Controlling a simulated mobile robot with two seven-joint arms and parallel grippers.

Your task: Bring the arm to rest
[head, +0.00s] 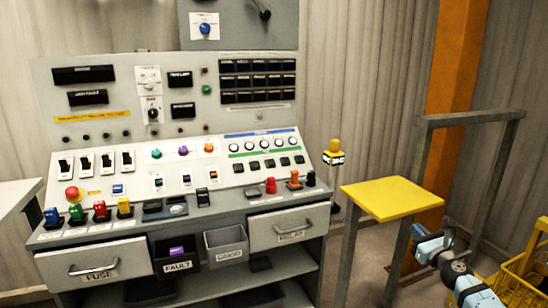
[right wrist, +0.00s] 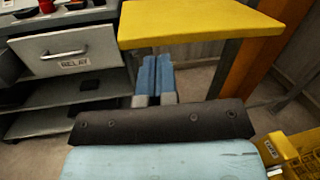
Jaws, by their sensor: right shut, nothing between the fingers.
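My right gripper (head: 420,232) is at the lower right of the head view, beside the yellow-topped stand and to the right of the console. In the right wrist view its two blue fingers (right wrist: 157,75) lie side by side with nothing held between them. The pale blue wrist housing and dark palm fill the lower part of that view. The fingers point toward the space under the stand's yellow top (right wrist: 200,22). My left gripper is in neither view.
The grey control console (head: 180,220) with switches, buttons and drawers stands at the left. The yellow-topped stand (head: 390,198) is between it and my right arm. A grey frame (head: 470,118), an orange post (head: 455,70) and a yellow basket (head: 520,275) are close on the right.

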